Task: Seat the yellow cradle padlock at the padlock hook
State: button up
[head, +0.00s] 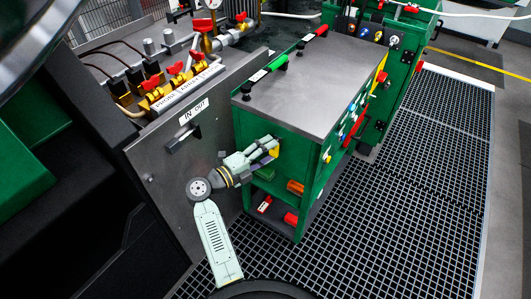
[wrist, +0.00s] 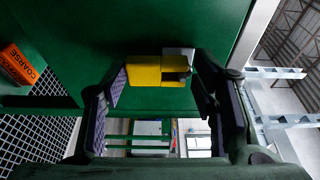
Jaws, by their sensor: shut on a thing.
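My gripper (head: 267,150) is at the green side of the tool cabinet (head: 258,172), its fingers pointing at the panel. It is shut on a yellow padlock (wrist: 147,70), which sits between the two fingertips in the wrist view. The padlock also shows as a small yellow patch (head: 274,152) in the head view. A grey piece (wrist: 178,52) adjoins the padlock's upper right, against the green panel. I cannot tell whether it is the shackle or the hook, nor whether the padlock hangs on anything.
An orange lettered block (wrist: 20,65) is at the left of the wrist view. Red items (head: 291,218) sit low in the cabinet's open shelf. A grey panel marked IN OUT (head: 190,135) stands left of the cabinet. Grated floor (head: 400,200) is clear to the right.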

jog(key=shift+w+d, duration=0.25)
jog(key=shift+w, duration=0.1)
jog(key=o, duration=1.4)
jog(key=shift+c, duration=0.2)
jog(key=shift+a, duration=0.1)
jog(key=v, duration=1.2)
